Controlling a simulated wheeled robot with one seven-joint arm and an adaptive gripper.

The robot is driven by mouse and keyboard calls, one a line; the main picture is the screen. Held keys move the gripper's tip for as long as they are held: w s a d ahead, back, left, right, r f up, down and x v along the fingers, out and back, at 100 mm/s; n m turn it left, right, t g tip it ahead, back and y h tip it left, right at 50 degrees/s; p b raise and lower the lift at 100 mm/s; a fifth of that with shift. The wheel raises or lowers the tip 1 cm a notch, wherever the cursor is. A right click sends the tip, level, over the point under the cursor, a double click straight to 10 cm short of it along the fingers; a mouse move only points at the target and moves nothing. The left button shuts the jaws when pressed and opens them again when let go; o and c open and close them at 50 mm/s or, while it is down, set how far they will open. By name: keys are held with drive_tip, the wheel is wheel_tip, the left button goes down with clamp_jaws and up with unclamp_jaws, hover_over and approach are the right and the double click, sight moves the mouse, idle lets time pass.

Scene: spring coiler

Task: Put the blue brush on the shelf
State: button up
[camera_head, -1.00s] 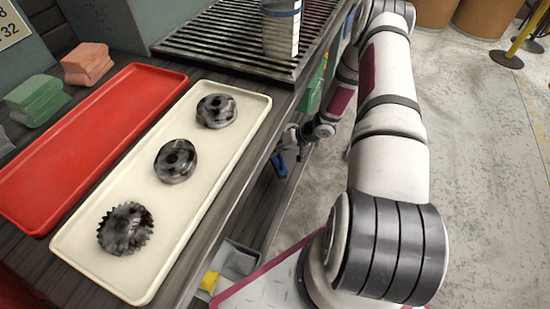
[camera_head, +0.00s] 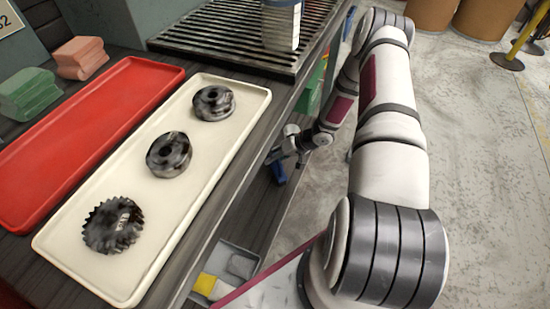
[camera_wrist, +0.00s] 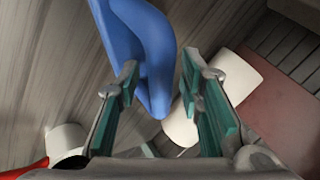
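The teal-padded fingers are apart, with a visible gap to the right of the brush. I cannot tell whether the left finger touches it. A grey wood-grained lower shelf (camera_head: 246,212) runs below the bench top; I cannot tell if it is the task's shelf.
On the bench are a cream tray (camera_head: 190,200) with dark gears, a red tray (camera_head: 85,135), green blocks (camera_head: 28,92), pink blocks (camera_head: 80,57) and a canister (camera_head: 282,24) on a slatted rack (camera_head: 215,38). A grey bin (camera_head: 237,264) sits low.

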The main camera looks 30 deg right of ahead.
drive_tip(key=shift+r, duration=0.1)
drive_tip(key=shift+s+d+r, duration=0.1)
drive_tip(key=shift+r, duration=0.15)
drive_tip(key=p+v, duration=0.4)
drive_tip(key=v, duration=0.7)
drive_tip(key=shift+s+d+p, duration=0.15)
drive_tip(key=shift+p, duration=0.25)
drive_tip(key=shift+r, duration=0.1)
